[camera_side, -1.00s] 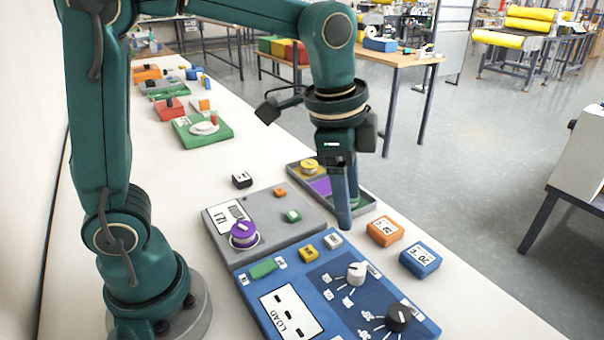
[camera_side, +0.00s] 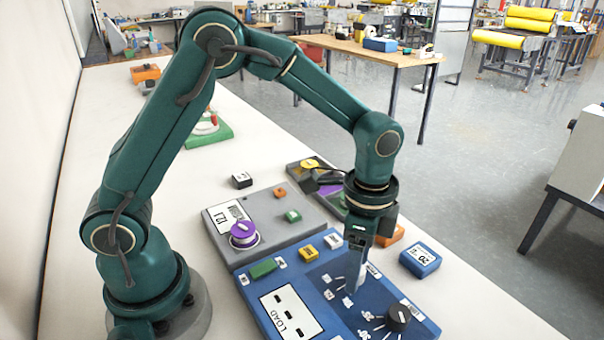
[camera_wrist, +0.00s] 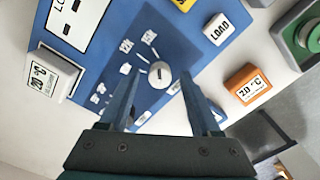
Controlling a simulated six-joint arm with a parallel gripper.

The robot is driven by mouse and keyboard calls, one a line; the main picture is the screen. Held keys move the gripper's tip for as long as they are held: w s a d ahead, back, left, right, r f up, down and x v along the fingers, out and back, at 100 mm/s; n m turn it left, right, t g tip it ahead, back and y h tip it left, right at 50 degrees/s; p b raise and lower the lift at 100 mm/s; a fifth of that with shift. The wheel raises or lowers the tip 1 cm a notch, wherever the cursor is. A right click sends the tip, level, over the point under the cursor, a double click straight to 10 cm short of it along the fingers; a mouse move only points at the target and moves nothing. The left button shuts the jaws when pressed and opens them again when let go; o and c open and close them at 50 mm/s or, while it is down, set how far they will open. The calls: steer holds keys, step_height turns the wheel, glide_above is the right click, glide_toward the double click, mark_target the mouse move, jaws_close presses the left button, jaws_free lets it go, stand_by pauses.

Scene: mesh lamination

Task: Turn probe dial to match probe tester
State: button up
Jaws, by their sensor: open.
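A blue panel (camera_side: 262,308) on the bench carries a white dial (camera_wrist: 160,74) and a black dial (camera_side: 398,317), each with small labels around it. My gripper (camera_side: 357,287) points down over the white dial and hides it in the side view. In the wrist view my gripper (camera_wrist: 159,66) is open, with the white dial showing between its fingertips. A dark pointer line shows on its top. I cannot tell whether the fingers touch it. A grey device (camera_side: 268,213) with a display and a purple dial (camera_side: 243,234) stands behind the panel. I cannot tell which part is the probe tester.
A blue block (camera_side: 421,259) lies right of the panel. An orange block (camera_wrist: 247,88) is close to my gripper and partly hidden in the side view. A grey tray (camera_side: 298,170) sits behind. A small dark block (camera_side: 242,180) lies beyond the grey device. The front-right bench is clear.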

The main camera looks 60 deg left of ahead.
steer(key=shift+c, duration=0.3)
jaws_close()
steer(key=n, duration=0.4)
steer(key=shift+r+n, duration=0.1)
steer(key=shift+n, duration=2.2)
steer(key=shift+o, duration=0.3)
jaws_free()
